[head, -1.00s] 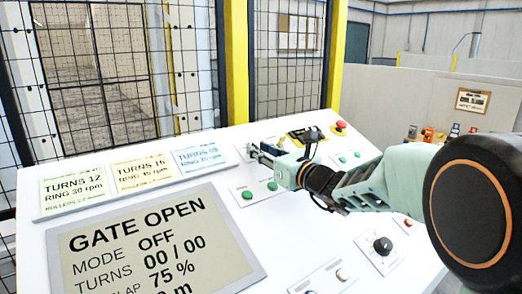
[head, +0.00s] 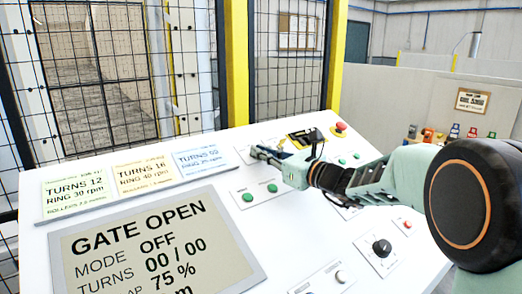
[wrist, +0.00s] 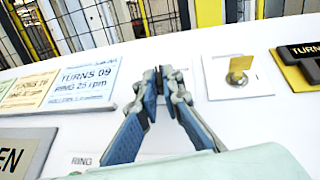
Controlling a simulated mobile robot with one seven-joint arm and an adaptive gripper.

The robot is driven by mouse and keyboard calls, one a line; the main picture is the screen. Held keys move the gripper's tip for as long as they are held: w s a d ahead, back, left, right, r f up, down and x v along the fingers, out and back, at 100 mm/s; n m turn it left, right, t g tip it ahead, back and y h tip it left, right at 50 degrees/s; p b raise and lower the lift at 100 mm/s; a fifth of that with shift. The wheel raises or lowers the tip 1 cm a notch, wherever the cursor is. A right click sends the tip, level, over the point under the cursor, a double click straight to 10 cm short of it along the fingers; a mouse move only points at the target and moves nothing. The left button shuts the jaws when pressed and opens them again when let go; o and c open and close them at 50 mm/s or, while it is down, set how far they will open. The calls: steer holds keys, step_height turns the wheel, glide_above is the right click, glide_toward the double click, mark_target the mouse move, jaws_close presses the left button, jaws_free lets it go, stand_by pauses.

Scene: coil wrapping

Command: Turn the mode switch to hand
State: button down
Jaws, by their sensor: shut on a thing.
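My gripper (head: 258,153) reaches over the sloped white panel, its fingers closed together near the panel's upper edge, right of the blue card. In the wrist view the two blue-and-grey fingers (wrist: 164,80) meet in a point at the panel face. They are shut on the mode switch, which the fingertips hide almost wholly, so its pointing direction cannot be read. The large display (head: 155,250) reads GATE OPEN, MODE OFF, TURNS 00/00.
A key switch with a yellow tag (wrist: 239,66) sits just right of the fingers. Green buttons (head: 272,188), a red emergency button (head: 341,127) and a black knob (head: 382,248) are on the panel. Mesh fencing (head: 100,60) stands behind.

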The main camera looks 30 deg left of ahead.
steer(key=n+g+p, duration=0.1)
steer(key=n+g, duration=0.1)
steer(key=n+g+p, duration=0.2)
steer(key=w+n+g+p, duration=0.1)
steer(key=n+g+p, duration=0.1)
steer(key=shift+d+r, duration=0.1)
steer(key=shift+r, duration=0.25)
steer(key=n+g+p, duration=0.2)
steer(key=g+p, duration=0.1)
steer(key=shift+w+f+n+h+p, duration=0.1)
steer(key=shift+w+n+h+p, duration=0.05)
steer(key=shift+n+h+p, duration=0.15)
steer(key=shift+f+n+g+p, duration=0.1)
steer(key=shift+n+g+p, duration=0.2)
steer(key=shift+g+p, duration=0.1)
steer(key=c, duration=2.1)
jaws_free()
steer(key=v, duration=1.1)
steer(key=shift+w+d, duration=0.1)
steer(key=shift+d, duration=0.3)
